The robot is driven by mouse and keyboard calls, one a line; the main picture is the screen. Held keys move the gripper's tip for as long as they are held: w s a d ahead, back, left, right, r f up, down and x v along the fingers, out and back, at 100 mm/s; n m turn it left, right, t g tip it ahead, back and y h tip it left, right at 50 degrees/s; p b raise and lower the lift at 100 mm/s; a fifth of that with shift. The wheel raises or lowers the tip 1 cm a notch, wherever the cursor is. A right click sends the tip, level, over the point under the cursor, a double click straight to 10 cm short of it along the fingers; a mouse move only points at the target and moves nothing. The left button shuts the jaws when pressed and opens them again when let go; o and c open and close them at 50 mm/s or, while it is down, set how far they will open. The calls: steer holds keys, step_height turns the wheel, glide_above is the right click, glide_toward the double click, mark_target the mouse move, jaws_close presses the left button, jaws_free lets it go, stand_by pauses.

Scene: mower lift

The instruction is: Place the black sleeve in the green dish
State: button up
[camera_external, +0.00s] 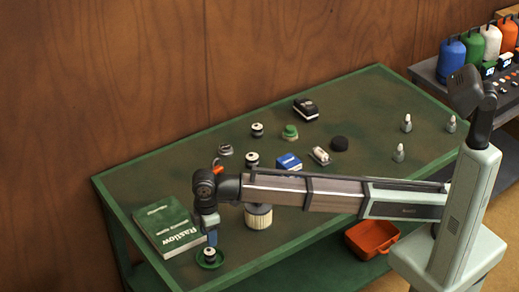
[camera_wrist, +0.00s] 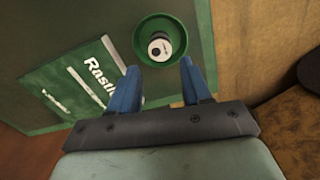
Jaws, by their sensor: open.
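The green dish (camera_external: 222,260) stands at the near left corner of the green table. It also shows in the wrist view (camera_wrist: 140,37), just beyond my fingertips. A small black part with a pale end (camera_wrist: 160,47), seemingly the black sleeve, sits inside the dish; it also shows in the external view (camera_external: 209,253). My gripper (camera_external: 212,239) is pointed down above the dish. In the wrist view, the blue fingers of my gripper (camera_wrist: 160,70) are spread apart with nothing between them. Whether the fingertips touch the dish or part cannot be told.
A green book (camera_external: 167,226) lies left of the dish. A pleated filter (camera_external: 258,216) stands right, partly behind my arm. Small parts (camera_external: 257,130), a blue box (camera_external: 289,162), a black box (camera_external: 305,108) and a black round thing (camera_external: 339,143) stand farther back.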

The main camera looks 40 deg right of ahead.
steer(key=shift+r, duration=1.7)
